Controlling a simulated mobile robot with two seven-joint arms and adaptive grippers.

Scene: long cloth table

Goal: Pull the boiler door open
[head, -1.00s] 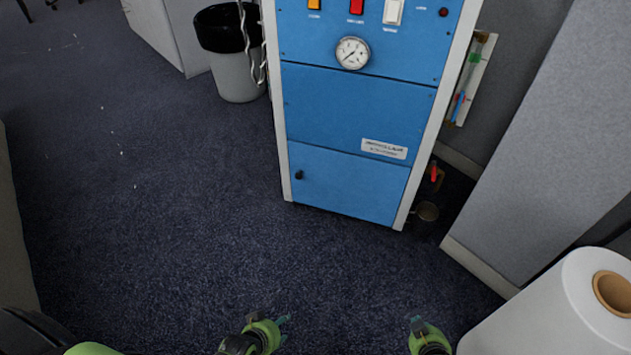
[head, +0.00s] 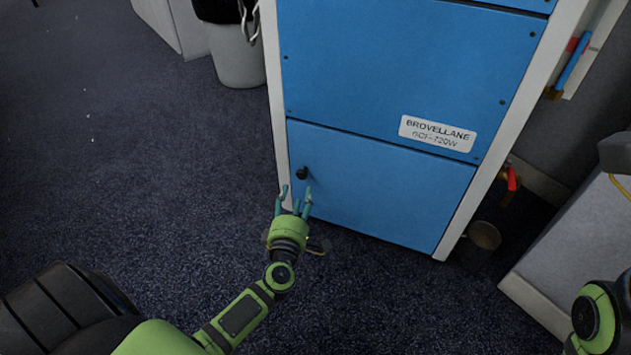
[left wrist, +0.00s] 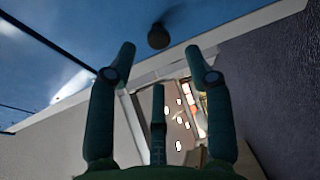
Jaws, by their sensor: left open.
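The boiler door is the lower blue panel (head: 385,190) of the boiler, and it sits flush and shut. Its small black knob (head: 302,173) is near the panel's upper left corner. In the left wrist view the knob (left wrist: 158,37) shows at the top, just beyond the fingertips. My left gripper (head: 295,198) is open, its teal fingers just below the knob in the head view. The fingers do not close around the knob; whether one touches it I cannot tell. My right gripper is out of view; only part of the right arm shows at the lower right.
A grey bin (head: 237,65) stands left of the boiler. A red-handled valve (head: 512,180) and a round metal part (head: 484,236) are at its right side, near a grey panel. Dark carpet (head: 150,190) is open to the left.

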